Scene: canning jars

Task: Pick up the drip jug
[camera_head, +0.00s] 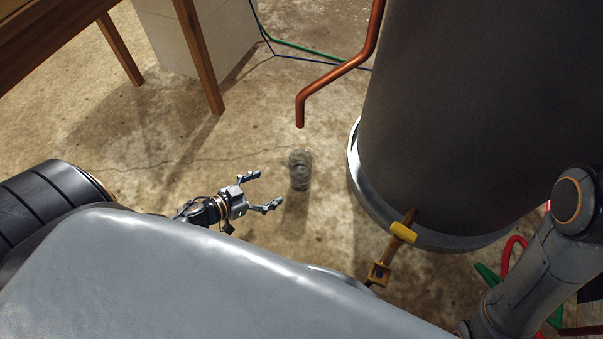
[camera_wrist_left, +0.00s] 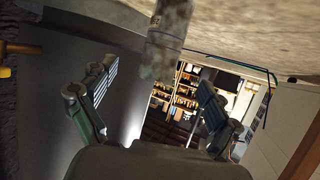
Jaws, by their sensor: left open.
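The drip jug (camera_head: 300,170) is a small clear, greyish glass vessel standing upright on the concrete floor, below the open end of a copper pipe. My left gripper (camera_head: 265,189) is open and empty, just left of the jug, with its fingers pointing toward it. In the left wrist view the jug (camera_wrist_left: 168,35) appears upside down at the top, ahead of and between the two spread fingers (camera_wrist_left: 155,80). I see no contact between the fingers and the jug. My right gripper is out of view; only part of that arm shows at the right.
A large grey tank (camera_head: 470,100) with a pale base stands right of the jug. A yellow-handled drain valve (camera_head: 403,232) sticks out of it. The copper pipe (camera_head: 335,75) hangs above the jug. A wooden table (camera_head: 205,65) stands upper left.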

